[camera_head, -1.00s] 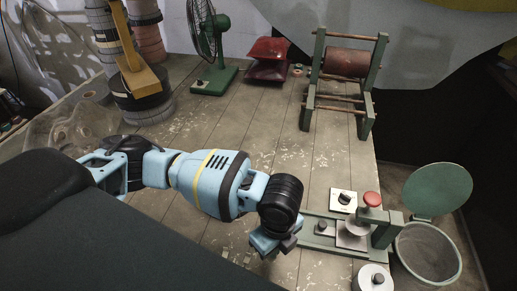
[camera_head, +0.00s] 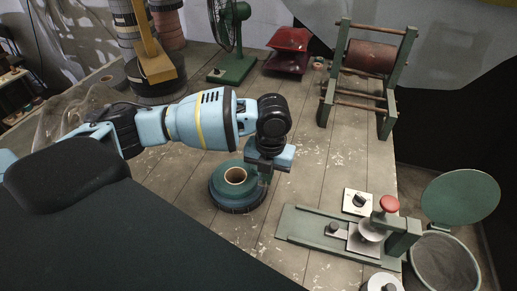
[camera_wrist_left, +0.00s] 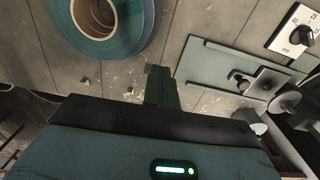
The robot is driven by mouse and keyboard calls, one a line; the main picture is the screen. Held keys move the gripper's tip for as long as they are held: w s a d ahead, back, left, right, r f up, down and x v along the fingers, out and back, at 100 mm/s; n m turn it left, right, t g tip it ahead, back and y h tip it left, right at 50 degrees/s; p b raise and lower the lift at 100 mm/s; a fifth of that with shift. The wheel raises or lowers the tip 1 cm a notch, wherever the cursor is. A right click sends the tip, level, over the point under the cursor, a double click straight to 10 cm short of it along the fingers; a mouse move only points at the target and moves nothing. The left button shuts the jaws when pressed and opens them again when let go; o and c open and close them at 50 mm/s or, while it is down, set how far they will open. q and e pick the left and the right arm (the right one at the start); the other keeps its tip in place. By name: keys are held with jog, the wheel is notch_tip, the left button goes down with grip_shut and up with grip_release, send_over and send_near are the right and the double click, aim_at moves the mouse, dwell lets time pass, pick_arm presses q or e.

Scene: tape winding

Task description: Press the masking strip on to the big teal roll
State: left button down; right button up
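The big teal roll (camera_head: 229,193) lies flat on the table in the head view, with a tan core at its centre. It also shows at the top left of the wrist view (camera_wrist_left: 139,22). I cannot make out the masking strip. My right gripper is out of view.
A green press with a red knob (camera_head: 389,204) and a dial box (camera_head: 358,201) stand at the right. A roller stand (camera_head: 370,58), red scale pans (camera_head: 288,49) and a green fan (camera_head: 232,69) are behind. A bin (camera_head: 444,264) is beyond the table's right edge.

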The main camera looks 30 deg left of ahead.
pick_arm(q)
jog(key=w+a+r+m, duration=0.2)
jog(key=w+a+m, duration=0.2)
jog(key=a, duration=0.1)
jog(key=shift+a+r+b, duration=0.3)
jog(key=shift+a, duration=0.1)
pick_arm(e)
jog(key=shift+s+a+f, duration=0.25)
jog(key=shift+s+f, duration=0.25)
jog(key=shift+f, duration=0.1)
pick_arm(q)
jog(key=shift+f, duration=0.2)
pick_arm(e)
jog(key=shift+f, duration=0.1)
pick_arm(q)
jog(key=b, duration=0.2)
send_over(257, 175)
jog(key=shift+f, duration=2.2)
jog(key=shift+f+b, duration=0.3)
jog(key=shift+f, duration=0.55)
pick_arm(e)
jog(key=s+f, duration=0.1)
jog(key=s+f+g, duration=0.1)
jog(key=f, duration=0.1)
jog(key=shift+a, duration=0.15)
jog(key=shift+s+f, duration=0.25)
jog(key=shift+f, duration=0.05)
